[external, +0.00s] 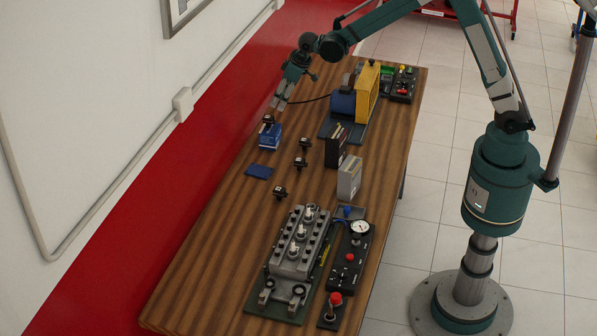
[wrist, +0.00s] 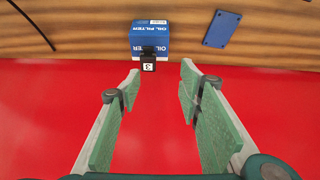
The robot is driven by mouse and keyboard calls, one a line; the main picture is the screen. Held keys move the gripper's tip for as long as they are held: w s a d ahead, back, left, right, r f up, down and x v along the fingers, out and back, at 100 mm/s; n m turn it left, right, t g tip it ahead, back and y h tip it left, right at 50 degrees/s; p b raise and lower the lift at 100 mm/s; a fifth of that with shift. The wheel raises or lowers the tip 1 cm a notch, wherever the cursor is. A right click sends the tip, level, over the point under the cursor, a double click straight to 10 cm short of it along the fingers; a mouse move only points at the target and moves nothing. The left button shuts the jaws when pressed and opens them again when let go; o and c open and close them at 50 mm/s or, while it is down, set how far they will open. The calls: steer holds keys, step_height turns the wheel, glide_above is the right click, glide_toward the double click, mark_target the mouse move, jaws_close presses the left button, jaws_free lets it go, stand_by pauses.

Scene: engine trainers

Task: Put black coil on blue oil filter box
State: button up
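The blue oil filter box (external: 270,138) stands near the wall-side edge of the wooden table. A black coil (external: 267,121) appears to rest on its top. In the wrist view the box (wrist: 150,32) lies beyond the fingertips, and the coil (wrist: 148,58), with a white label reading 3, overlaps its near edge. Other black coils stand on the table: one (external: 304,143), one (external: 300,162) and one (external: 280,191). My gripper (external: 279,101) is above the wall-side table edge, close to the box. In the wrist view its fingers (wrist: 160,72) are apart with nothing between them.
A flat blue plate (external: 259,171) lies beside the box. A dark box (external: 336,147) and a grey box (external: 349,179) stand mid-table. An engine block (external: 300,245) is at the near end, a blue-yellow machine (external: 355,95) at the far end. The red wall is close.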

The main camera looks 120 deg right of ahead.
steer(key=s+a+r+n+t, duration=0.1)
steer(key=a+r, duration=0.5)
steer(key=a, duration=0.7)
steer(key=s+a+r+n+y, duration=0.15)
steer(key=a+r, duration=0.45)
steer(key=a, duration=0.7)
steer(key=a+r+n+t+h, duration=0.15)
steer(key=a+r, duration=0.45)
steer(key=a, duration=0.7)
steer(key=s+a+f+n+y, duration=0.1)
steer(key=s+a+n, duration=0.1)
steer(key=s+a, duration=0.9)
steer(key=s+a+n+t+y, duration=0.1)
steer(key=s+a+n+y, duration=0.1)
steer(key=s+a, duration=0.9)
steer(key=shift+a+f+n, duration=0.3)
steer(key=shift+a+f, duration=0.1)
steer(key=shift+a, duration=2.2)
